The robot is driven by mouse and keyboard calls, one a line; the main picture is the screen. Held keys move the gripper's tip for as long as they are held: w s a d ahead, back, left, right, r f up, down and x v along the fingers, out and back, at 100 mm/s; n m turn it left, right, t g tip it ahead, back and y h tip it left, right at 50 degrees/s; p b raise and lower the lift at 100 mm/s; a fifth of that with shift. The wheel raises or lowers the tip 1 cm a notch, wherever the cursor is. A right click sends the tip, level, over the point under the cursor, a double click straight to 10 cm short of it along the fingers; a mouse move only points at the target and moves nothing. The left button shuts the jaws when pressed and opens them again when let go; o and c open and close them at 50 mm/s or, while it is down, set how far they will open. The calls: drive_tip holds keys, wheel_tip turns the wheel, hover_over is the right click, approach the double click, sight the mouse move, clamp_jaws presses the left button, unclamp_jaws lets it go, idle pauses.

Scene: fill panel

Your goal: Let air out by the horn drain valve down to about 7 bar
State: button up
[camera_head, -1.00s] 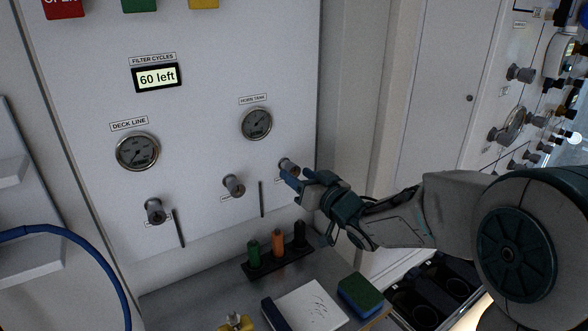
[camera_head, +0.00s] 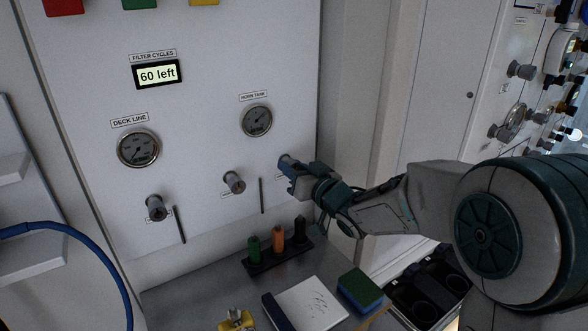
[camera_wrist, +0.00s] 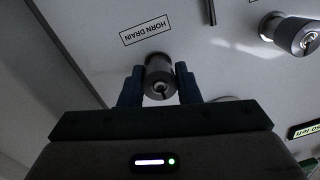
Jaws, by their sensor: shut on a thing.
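The horn drain valve (camera_wrist: 158,76) is a small grey knob on the white panel, with the label HORN DRAIN beside it in the wrist view. My gripper (camera_wrist: 160,88) has one finger on each side of the knob and is shut on it. In the head view my gripper (camera_head: 287,168) reaches the panel from the right and hides most of the valve. The HORN TANK gauge (camera_head: 257,121) is up and to the left of my gripper; its dial is too small to read exactly.
The DECK LINE gauge (camera_head: 138,149) and two other knobs, the middle one (camera_head: 234,182) and the left one (camera_head: 156,207), are on the panel. The display (camera_head: 158,74) reads "60 left". Below, a bench holds a marker rack (camera_head: 277,258), a notepad (camera_head: 312,303) and a sponge (camera_head: 360,290).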

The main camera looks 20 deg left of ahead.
drive_tip(key=n+b, duration=0.1)
drive_tip(key=b, duration=0.1)
drive_tip(key=n+b, duration=0.1)
drive_tip(key=shift+f+n+b, duration=0.2)
drive_tip(key=shift+n+b, duration=0.1)
drive_tip(key=shift+b, duration=0.1)
drive_tip(key=n+b, duration=0.1)
drive_tip(key=n, duration=0.1)
drive_tip(key=n+b, duration=0.1)
drive_tip(key=b, duration=0.1)
drive_tip(key=shift+r+n+h, duration=0.2)
drive_tip(key=shift+n+h, duration=0.1)
drive_tip(key=shift+n, duration=0.1)
drive_tip(key=shift+b, duration=0.35)
drive_tip(key=o, duration=1)
drive_tip(key=shift+c, duration=0.2)
drive_tip(key=v, duration=1.4)
